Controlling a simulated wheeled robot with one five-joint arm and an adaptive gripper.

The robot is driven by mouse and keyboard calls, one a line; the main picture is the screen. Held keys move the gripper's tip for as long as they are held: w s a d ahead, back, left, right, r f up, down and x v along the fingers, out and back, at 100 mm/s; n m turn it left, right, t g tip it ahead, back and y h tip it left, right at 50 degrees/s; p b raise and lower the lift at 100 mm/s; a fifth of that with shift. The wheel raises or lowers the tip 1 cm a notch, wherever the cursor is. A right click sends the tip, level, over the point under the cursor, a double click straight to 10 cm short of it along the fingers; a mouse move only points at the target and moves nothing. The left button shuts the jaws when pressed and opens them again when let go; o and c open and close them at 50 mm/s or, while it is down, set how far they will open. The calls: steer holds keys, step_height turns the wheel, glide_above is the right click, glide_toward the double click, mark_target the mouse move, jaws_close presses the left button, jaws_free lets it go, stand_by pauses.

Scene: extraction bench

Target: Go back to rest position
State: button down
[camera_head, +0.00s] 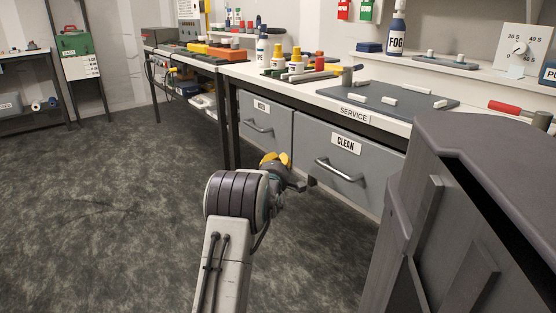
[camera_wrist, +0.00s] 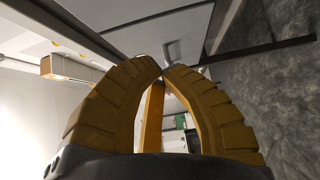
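My gripper (camera_head: 276,160) shows small in the head view, its yellow fingers in front of the grey drawers and above the floor. In the wrist view the two ridged yellow fingers (camera_wrist: 163,69) curve together and their tips meet or nearly meet. A narrow yellow bar stands between them, and I cannot tell whether it is part of the gripper. I see no separate object held. The CLEAN drawer (camera_head: 343,173) is beside the gripper on the right and looks closed.
The service bench (camera_head: 312,98) carries bottles, tools and a grey mat (camera_head: 425,103). A second drawer (camera_head: 266,135) sits left of the CLEAN drawer. A large grey bin-like body (camera_head: 470,150) fills the right foreground. The carpeted floor (camera_head: 110,220) at left is clear.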

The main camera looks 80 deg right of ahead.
steer(key=shift+a, duration=0.3)
